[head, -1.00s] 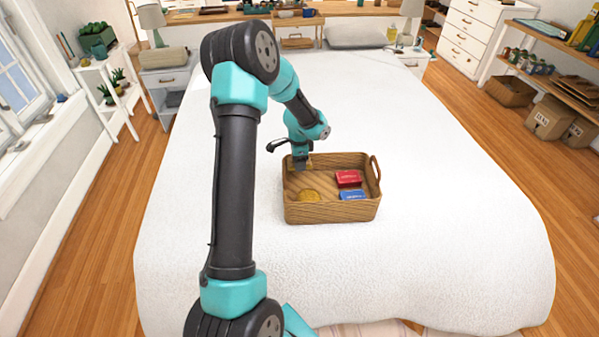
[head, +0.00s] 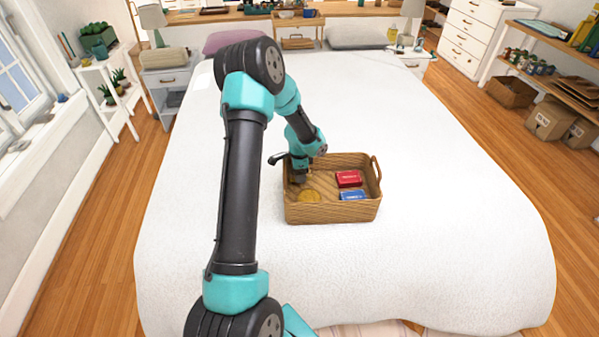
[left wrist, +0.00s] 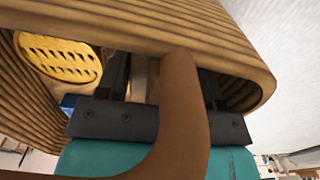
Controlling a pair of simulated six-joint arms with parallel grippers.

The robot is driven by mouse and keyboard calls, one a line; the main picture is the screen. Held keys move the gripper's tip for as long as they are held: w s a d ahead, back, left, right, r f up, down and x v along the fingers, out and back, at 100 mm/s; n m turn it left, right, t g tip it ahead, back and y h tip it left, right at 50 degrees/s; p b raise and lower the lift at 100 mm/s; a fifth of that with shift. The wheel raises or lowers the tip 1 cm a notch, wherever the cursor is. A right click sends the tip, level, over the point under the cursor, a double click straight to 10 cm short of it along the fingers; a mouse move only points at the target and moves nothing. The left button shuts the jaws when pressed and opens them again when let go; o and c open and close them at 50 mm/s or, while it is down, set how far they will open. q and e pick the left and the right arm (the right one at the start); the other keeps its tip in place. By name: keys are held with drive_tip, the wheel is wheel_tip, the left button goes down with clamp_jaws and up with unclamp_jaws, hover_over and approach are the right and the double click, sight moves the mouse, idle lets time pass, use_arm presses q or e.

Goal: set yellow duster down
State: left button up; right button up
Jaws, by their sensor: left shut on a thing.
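My left gripper (head: 299,177) points down inside the left end of a woven basket (head: 335,212) on the bed. In the left wrist view its dark fingers (left wrist: 160,85) reach past the basket rim. It is shut on what seems to be the yellow duster (left wrist: 139,78), a pale tan-yellow patch between the fingers, mostly hidden. I cannot tell whether the duster touches the basket floor. A yellow oval slotted piece (head: 309,196) lies in the basket's front left; it also shows in the left wrist view (left wrist: 60,57). My right gripper is not in view.
A red box (head: 349,178) and a blue box (head: 353,196) lie in the basket's right half. The white bed (head: 430,240) around is clear.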

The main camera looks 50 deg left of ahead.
use_arm(q)
drive_tip(key=shift+f, duration=0.55)
drive_tip(key=shift+s+d+f, duration=0.1)
drive_tip(key=shift+f, duration=0.05)
drive_tip(key=o, duration=0.6)
drive_tip(key=shift+f, duration=0.1)
drive_tip(key=shift+o, duration=0.2)
wheel_tip(320, 180, up, 14)
drive_tip(key=shift+f, duration=0.15)
idle(0.5)
